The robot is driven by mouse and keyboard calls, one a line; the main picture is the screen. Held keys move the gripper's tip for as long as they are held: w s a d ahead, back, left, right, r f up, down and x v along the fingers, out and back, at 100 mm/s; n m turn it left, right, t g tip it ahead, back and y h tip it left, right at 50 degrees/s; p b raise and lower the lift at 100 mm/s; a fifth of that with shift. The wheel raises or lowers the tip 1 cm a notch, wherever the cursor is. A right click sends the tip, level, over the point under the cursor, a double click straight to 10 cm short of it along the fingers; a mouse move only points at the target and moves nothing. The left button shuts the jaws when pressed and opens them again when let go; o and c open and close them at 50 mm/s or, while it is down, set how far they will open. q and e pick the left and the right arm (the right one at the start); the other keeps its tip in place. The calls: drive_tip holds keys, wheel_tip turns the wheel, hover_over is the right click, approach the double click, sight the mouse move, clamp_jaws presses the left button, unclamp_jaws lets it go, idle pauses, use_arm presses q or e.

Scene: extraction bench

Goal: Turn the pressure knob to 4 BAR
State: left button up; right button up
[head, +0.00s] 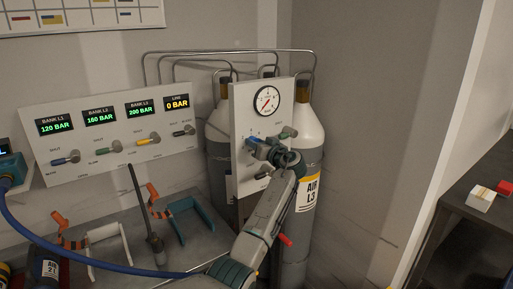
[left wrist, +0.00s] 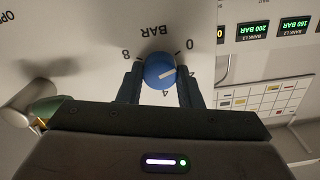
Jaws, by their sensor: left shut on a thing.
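The pressure knob (left wrist: 159,71) is blue and round with a white pointer line. In the left wrist view, which is upside down, the line points to the right, below the 0 mark; the digits on that side are partly hidden by a finger. The 4 shows below the knob and the 8 at its upper left. My left gripper (left wrist: 160,88) is shut on the knob, one finger on each side. In the head view my left gripper (head: 262,147) is at the upright panel (head: 241,112), below a round gauge (head: 267,100). My right gripper is not in view.
A sloped panel (head: 100,157) at the left has displays and coloured valve handles; its LINE display (head: 177,103) reads 0 BAR. Gas cylinders (head: 309,120) stand behind the upright panel. A bench with clamps (head: 190,215) and a blue hose (head: 60,250) is at lower left.

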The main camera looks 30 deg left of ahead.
use_arm(q)
drive_tip(key=m+p, duration=0.4)
drive_tip(key=m, duration=1.7)
drive_tip(key=shift+d+f, duration=0.1)
drive_tip(key=shift+f, duration=0.05)
drive_tip(key=shift+f+m, duration=0.1)
drive_tip(key=shift+m, duration=0.3)
drive_tip(key=o, duration=1)
